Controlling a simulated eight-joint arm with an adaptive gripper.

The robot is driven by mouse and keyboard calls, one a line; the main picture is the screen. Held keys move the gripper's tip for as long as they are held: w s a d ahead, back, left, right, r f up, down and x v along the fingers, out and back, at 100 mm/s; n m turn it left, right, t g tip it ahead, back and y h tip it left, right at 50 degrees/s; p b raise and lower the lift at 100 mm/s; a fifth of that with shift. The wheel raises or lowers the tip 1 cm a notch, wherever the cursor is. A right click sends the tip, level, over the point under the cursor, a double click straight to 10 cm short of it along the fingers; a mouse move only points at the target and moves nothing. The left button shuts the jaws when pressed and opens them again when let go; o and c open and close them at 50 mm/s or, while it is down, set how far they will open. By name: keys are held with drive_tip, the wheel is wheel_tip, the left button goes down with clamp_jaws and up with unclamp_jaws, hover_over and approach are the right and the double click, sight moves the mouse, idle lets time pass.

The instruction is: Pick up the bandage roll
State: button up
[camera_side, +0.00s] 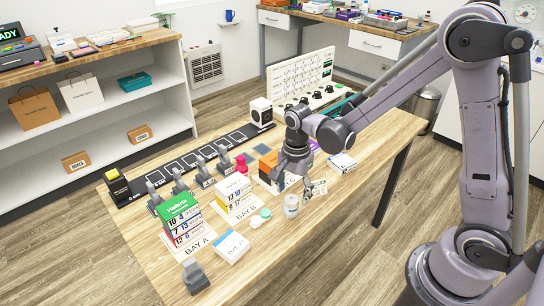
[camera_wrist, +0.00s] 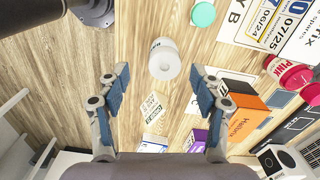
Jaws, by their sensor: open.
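A white cylinder with faint lettering on its side, which I take to be the bandage roll (camera_side: 291,205), stands upright on the wooden table in the side view. The roll shows between and slightly past the fingertips, apparently untouched.
A mint-green cap (camera_side: 265,213) lies left of the roll. A small lettered box (camera_side: 319,187) stands close to the right, and an orange box (camera_side: 268,163) behind. A white box (camera_side: 232,247) and stacked BAY A boxes (camera_side: 182,215) are at left. Front right tabletop is clear.

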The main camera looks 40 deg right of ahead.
sight(292, 199)
drive_tip(key=shift+w+d+f, duration=0.1)
drive_tip(key=shift+w+f, duration=0.1)
drive_tip(key=shift+f, duration=1)
drive_tip(key=shift+w+d+f, duration=0.1)
drive_tip(key=shift+w+f, duration=0.05)
drive_tip(key=shift+f, duration=1.05)
drive_tip(key=c, duration=1)
